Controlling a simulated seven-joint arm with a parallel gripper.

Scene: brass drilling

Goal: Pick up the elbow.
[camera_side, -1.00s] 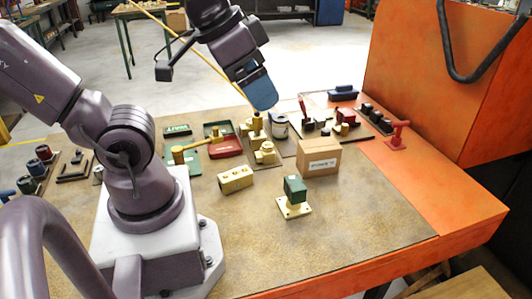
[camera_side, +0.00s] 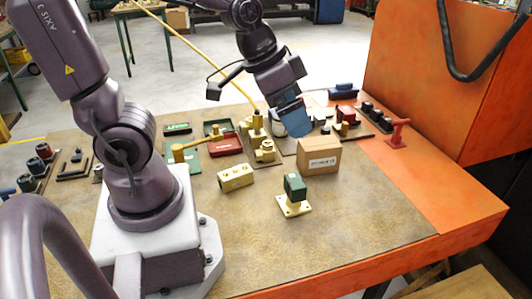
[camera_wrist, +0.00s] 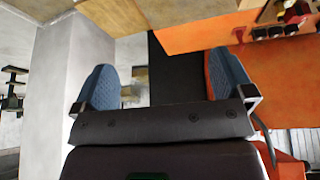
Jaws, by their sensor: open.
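Several brass pieces lie in the middle of the bench in the side view. A knobbly brass fitting (camera_side: 265,151) looks like the elbow, but it is small and I cannot be sure. A taller brass piece (camera_side: 257,124) stands just behind it. My gripper (camera_side: 293,118) is above the bench to the right of these pieces, its blue fingers in front of a grey round part that they partly hide. In the wrist view my gripper (camera_wrist: 163,80) has its two blue fingers wide apart with nothing held between them. I cannot make out the elbow there.
A cardboard box (camera_side: 319,157) stands just right of the brass pieces. The front of the bench is clear.

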